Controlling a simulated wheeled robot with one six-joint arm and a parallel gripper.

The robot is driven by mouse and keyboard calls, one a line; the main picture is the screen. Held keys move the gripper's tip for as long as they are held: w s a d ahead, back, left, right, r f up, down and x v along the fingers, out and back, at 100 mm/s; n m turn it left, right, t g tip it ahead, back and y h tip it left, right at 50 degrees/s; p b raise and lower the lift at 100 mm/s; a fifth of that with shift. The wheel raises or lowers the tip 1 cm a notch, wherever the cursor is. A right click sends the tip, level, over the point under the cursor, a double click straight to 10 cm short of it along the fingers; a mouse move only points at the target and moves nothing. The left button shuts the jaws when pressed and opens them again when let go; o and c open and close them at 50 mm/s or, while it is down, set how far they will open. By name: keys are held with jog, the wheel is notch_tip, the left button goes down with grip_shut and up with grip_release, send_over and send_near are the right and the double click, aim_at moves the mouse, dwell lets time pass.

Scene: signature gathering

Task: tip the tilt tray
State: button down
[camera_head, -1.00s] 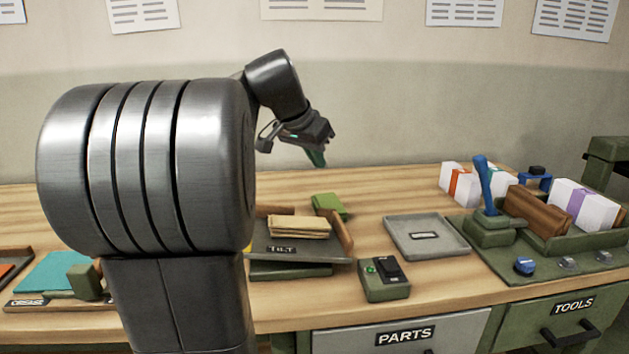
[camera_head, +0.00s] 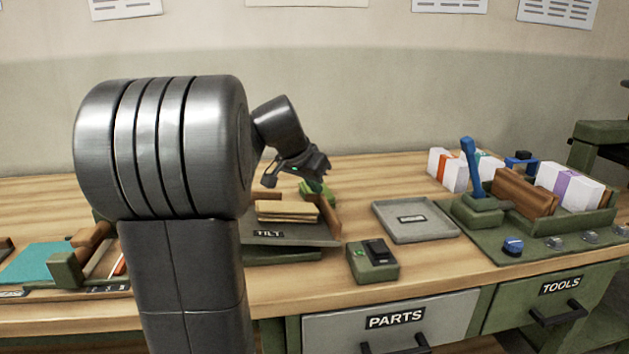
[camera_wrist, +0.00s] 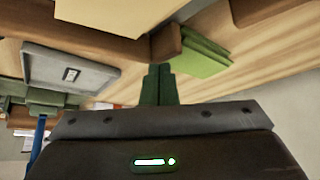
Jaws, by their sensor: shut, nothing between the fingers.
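The tilt tray (camera_head: 280,237) is a dark grey tray labelled TILT with wooden side rails, on the workbench just right of my arm. A stack of tan sheets (camera_head: 287,211) lies in it; the stack also shows at the top of the wrist view (camera_wrist: 115,12). My gripper (camera_head: 316,187) is shut and empty, pointing down above the tray's far right part. In the wrist view its green fingertips (camera_wrist: 158,70) are close to a wooden rail (camera_wrist: 167,42); I cannot tell whether they touch. My arm hides the tray's left part.
A green pad (camera_head: 318,190) lies behind the tray, partly hidden by my gripper. A flat grey tray (camera_head: 415,235) and a green box with a black switch (camera_head: 373,262) are to the right. A blue lever (camera_head: 471,165) stands farther right. Bare bench top separates these.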

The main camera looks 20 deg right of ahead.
jog(key=shift+f+b, duration=0.5)
jog(key=shift+f, duration=0.25)
jog(key=shift+s+f, duration=0.1)
jog(key=shift+f, duration=0.2)
jog(key=r+p, duration=0.1)
jog(key=r, duration=0.1)
jog(key=r+p, duration=0.1)
jog(key=r, duration=0.1)
jog(key=d+r+p, duration=0.1)
jog(key=p, duration=0.1)
jog(key=shift+w+r, duration=0.35)
jog(key=shift+r, duration=0.05)
jog(key=v, duration=0.9)
jog(key=shift+r+p, duration=0.15)
jog(key=shift+p, duration=0.25)
